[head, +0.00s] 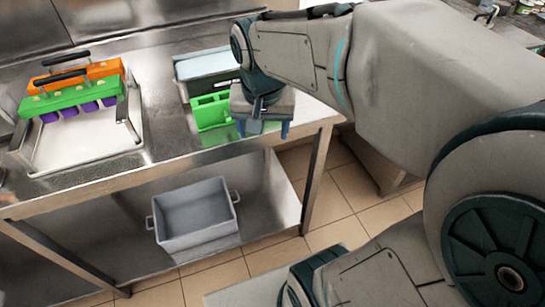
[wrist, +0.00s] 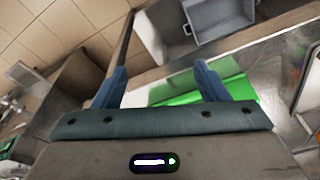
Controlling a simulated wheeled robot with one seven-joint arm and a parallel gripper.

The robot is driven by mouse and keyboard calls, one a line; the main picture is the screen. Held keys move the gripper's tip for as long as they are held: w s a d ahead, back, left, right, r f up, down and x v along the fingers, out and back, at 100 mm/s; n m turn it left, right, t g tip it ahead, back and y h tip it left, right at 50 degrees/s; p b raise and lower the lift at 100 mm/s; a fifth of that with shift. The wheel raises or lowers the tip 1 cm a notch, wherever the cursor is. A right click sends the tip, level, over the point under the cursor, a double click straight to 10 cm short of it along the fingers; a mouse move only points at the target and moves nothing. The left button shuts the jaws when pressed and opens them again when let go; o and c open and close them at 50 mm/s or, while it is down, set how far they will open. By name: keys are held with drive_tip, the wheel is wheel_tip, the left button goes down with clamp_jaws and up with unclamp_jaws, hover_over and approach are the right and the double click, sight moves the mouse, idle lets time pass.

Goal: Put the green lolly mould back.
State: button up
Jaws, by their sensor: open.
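A green mould-like bar (head: 70,98) with a black handle and purple pieces along its lower side rests across a tray of white contents (head: 85,150) at the left of the counter. A bright green slotted piece (head: 211,110) is on the counter by a dark bin, left of my gripper (head: 264,132); I cannot tell which green thing is the lolly mould. In the wrist view, my gripper (wrist: 162,72) has its blue fingers apart with nothing held between them. A bright green surface (wrist: 225,92) shows beyond and below the fingers, partly hidden by my gripper.
An orange bar (head: 85,74) with a black handle lies behind the green bar. A dark bin with a pale top (head: 206,65) stands behind the bright green piece. A grey crate (head: 194,213) sits on the lower shelf. The steel counter (head: 160,130) is bare between tray and bin.

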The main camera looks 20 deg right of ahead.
drive_tip(key=s+f+n, duration=0.4)
drive_tip(key=s, duration=0.2)
drive_tip(key=shift+s+t+y, duration=0.3)
drive_tip(key=shift+s, duration=0.05)
idle(1.6)
